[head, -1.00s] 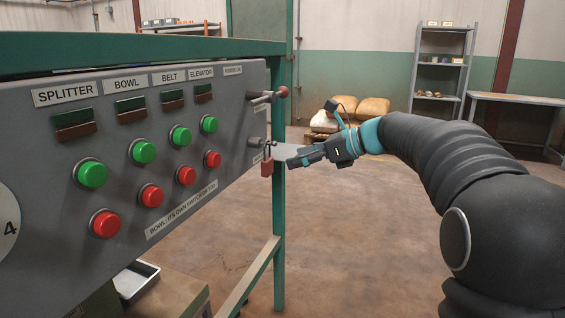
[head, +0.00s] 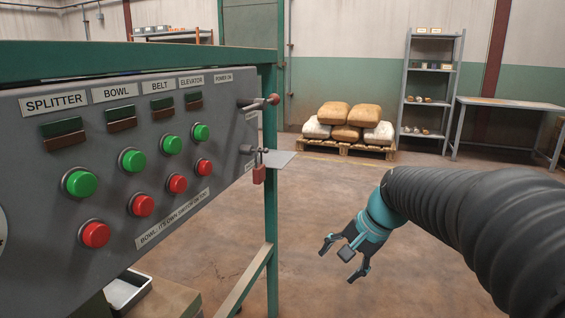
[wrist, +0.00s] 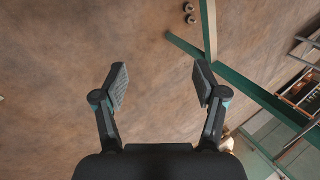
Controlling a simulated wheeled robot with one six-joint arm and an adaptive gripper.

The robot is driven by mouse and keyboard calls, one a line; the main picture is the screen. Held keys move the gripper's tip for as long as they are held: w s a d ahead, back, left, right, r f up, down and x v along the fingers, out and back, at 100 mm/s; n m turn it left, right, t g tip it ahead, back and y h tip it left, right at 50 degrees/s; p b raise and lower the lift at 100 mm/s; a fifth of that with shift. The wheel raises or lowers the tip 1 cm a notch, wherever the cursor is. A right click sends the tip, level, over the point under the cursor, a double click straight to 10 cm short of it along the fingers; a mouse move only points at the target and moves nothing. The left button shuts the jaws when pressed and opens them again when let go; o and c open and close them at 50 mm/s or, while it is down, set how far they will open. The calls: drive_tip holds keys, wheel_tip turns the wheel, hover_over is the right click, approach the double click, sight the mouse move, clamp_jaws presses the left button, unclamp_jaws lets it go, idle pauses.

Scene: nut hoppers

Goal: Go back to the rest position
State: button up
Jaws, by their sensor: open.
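My gripper (head: 338,262) hangs in free air to the right of the control panel (head: 150,226), over the bare floor. Its two fingers are spread apart with nothing between them. In the wrist view the open fingers (wrist: 159,86) show against brown floor. My gripper is clear of the padlock, the plate and the panel.
The green frame post (head: 271,215) stands left of my gripper. A pallet (head: 350,150) with sacks (head: 347,112), a shelf rack (head: 430,85) and a bench (head: 510,104) stand at the back. The floor (head: 310,200) between is clear.

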drive_tip(key=s+d+f+n+t+h, duration=0.1)
drive_tip(key=s+n+h, duration=0.1)
drive_tip(key=s, duration=0.8)
drive_tip(key=s+d+f+n+t+h, duration=0.1)
drive_tip(key=s+n, duration=0.4)
drive_tip(key=s, duration=0.5)
drive_tip(key=shift+s+d+n+h, duration=0.3)
drive_tip(key=shift+s+d+h, duration=0.05)
drive_tip(key=shift+d+h, duration=0.35)
